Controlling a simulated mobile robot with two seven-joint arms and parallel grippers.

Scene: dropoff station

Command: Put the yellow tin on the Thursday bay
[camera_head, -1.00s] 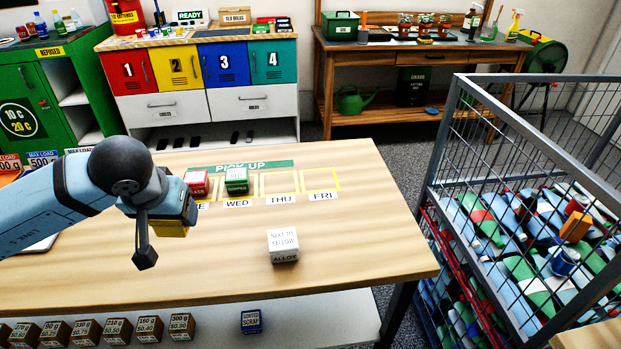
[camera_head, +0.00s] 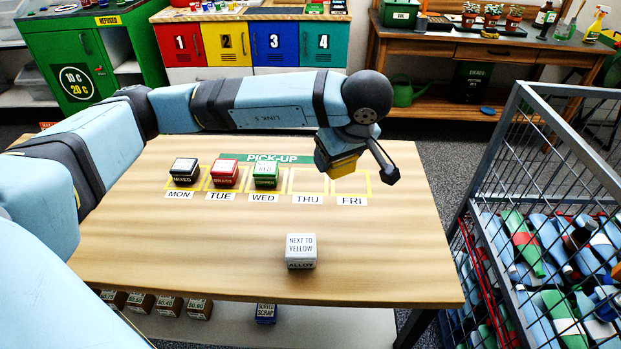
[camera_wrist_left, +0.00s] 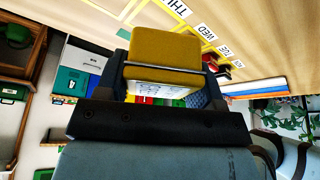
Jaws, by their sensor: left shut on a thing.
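The yellow tin (camera_head: 344,165) is held in my left gripper (camera_head: 349,168), mostly hidden behind the wrist in the head view. The tin (camera_wrist_left: 165,62) fills the space between the jaws in the left wrist view. It is above the table, over the area of the Thursday and Friday bays. The Thursday bay (camera_head: 308,182) is a yellow outline over the THU label (camera_head: 308,200) and looks empty. The Friday bay (camera_head: 352,187) looks empty too. My right gripper is out of view.
A black MIXED tin (camera_head: 184,170), a red tin (camera_head: 224,173) and a green tin (camera_head: 265,174) stand in the Monday, Tuesday and Wednesday bays. A white tin (camera_head: 300,250) reading "next to yellow" stands nearer the front. A wire cage (camera_head: 480,180) of bottles stands right of the table (camera_head: 390,270).

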